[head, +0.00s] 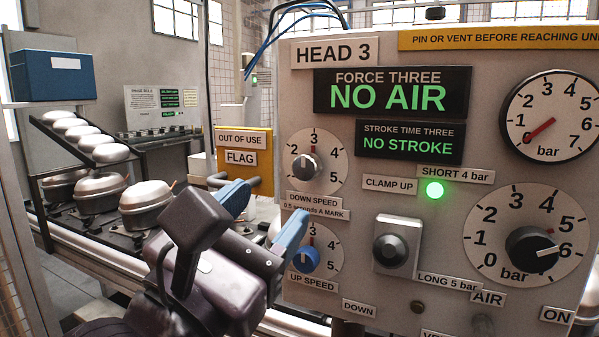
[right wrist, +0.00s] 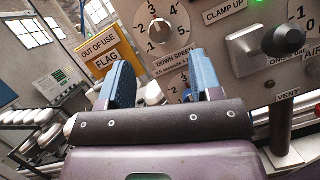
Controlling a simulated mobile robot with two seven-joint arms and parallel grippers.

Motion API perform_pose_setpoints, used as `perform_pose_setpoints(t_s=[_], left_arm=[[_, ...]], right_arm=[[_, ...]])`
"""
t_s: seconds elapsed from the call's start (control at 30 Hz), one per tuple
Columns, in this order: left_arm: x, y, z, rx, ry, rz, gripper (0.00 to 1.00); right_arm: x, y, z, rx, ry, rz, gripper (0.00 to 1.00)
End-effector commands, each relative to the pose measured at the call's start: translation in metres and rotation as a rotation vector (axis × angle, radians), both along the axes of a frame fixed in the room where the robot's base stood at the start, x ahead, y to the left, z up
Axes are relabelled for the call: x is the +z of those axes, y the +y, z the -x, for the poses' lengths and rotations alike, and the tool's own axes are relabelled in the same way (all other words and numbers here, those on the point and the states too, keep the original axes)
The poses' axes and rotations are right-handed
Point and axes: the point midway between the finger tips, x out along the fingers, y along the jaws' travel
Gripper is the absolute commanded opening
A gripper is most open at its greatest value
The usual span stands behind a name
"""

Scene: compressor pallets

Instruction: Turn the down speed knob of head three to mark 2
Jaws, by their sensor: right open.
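The HEAD 3 panel (head: 480,165) fills the right of the head view. Its down speed knob (head: 306,168) is a small grey-black knob on a white dial marked 1 to 5. A red line shows above the knob, at the 3. The dial also shows at the top of the right wrist view (right wrist: 164,32). My right gripper (head: 271,203) is open with blue fingertips, below and left of the knob and apart from it. In the wrist view the dial lies beyond and above the gap between the fingers. My left gripper is not in view.
The blue up speed knob (head: 303,260) sits below, partly behind my right finger. A black clamp knob (head: 391,249) and a black air knob (head: 532,249) stand out farther right. A yellow OUT OF USE flag board (head: 243,160) is left of the panel. Compressors (head: 146,203) stand at left.

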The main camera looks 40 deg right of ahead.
Motion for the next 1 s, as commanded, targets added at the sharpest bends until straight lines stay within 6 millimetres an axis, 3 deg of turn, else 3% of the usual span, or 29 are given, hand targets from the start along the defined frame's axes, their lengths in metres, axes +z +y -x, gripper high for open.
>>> perform_pose_setpoints(t_s=[0.2,0.4,0.83,0.87,1.0], left_arm=[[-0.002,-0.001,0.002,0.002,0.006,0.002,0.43],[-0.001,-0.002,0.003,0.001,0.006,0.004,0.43],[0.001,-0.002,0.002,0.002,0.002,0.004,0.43],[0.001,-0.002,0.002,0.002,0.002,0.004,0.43],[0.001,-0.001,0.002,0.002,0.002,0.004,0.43]], right_arm=[[0.015,-0.034,-0.008,-0.005,-0.004,0.003,0.59],[0.023,-0.055,-0.014,-0.004,-0.001,0.003,0.59],[0.025,-0.063,-0.017,-0.002,0.000,0.002,0.59],[0.025,-0.063,-0.017,-0.002,0.001,0.002,0.57],[0.025,-0.063,-0.017,-0.002,0.001,0.002,0.36]])
